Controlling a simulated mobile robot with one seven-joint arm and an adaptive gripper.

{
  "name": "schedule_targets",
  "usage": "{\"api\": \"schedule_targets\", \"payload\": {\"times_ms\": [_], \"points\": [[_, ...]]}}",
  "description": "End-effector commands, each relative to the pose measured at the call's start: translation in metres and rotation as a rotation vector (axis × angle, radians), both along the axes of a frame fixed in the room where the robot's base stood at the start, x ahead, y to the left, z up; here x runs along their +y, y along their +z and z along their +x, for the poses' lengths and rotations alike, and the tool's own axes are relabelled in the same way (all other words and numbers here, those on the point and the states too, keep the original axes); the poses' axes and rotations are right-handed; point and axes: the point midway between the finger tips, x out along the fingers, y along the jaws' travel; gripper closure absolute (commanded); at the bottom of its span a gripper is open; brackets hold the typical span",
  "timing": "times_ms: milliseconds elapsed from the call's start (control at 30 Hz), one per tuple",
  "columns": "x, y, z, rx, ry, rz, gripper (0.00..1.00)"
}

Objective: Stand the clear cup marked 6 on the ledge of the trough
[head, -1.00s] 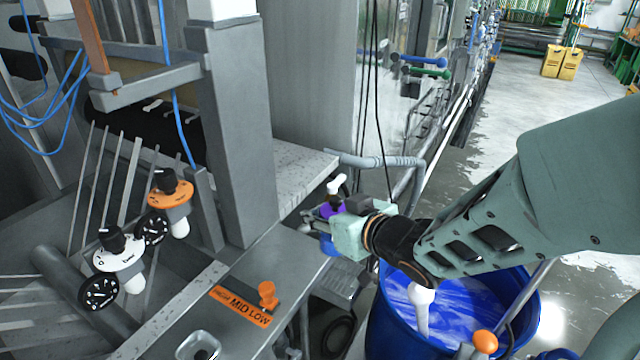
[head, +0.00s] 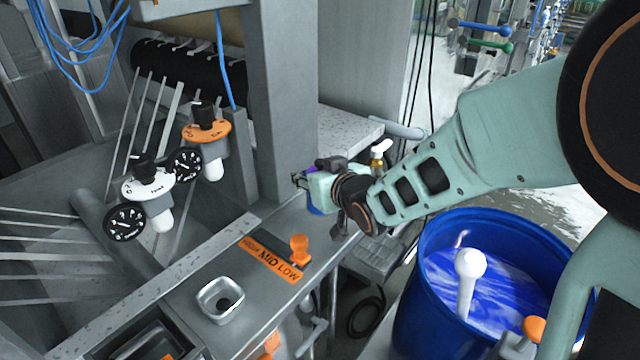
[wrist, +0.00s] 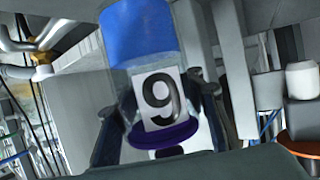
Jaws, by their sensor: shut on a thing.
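My gripper (head: 318,187) is shut on a clear cup with blue in its lower part (head: 317,210) and a purple rim. The cup (wrist: 150,75) fills the middle of the wrist view, between both fingers. That view is upside down, so the mark that looks like 9 reads as 6 when upright. In the head view the cup looks about upright, partly hidden by my gripper. It is at the grey metal ledge (head: 290,222) of the trough (head: 60,225), near the ledge's right end. I cannot tell whether its base touches the ledge.
An orange knob (head: 299,248) and a MID LOW label (head: 272,260) are on the ledge, nearer than the cup. A square metal cup (head: 221,300) stands farther front. A grey post (head: 282,100) rises behind. A blue barrel (head: 440,325) stands right of the ledge.

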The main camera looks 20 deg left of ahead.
Motion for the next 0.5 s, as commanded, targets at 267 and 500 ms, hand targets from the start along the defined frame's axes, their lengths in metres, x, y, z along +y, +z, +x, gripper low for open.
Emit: {"api": "schedule_targets", "payload": {"times_ms": [267, 500], "points": [[0.01, -0.014, 0.004, -0.002, 0.0, 0.001, 1.0], [0.011, -0.045, 0.005, -0.001, -0.001, 0.002, 1.0]]}}
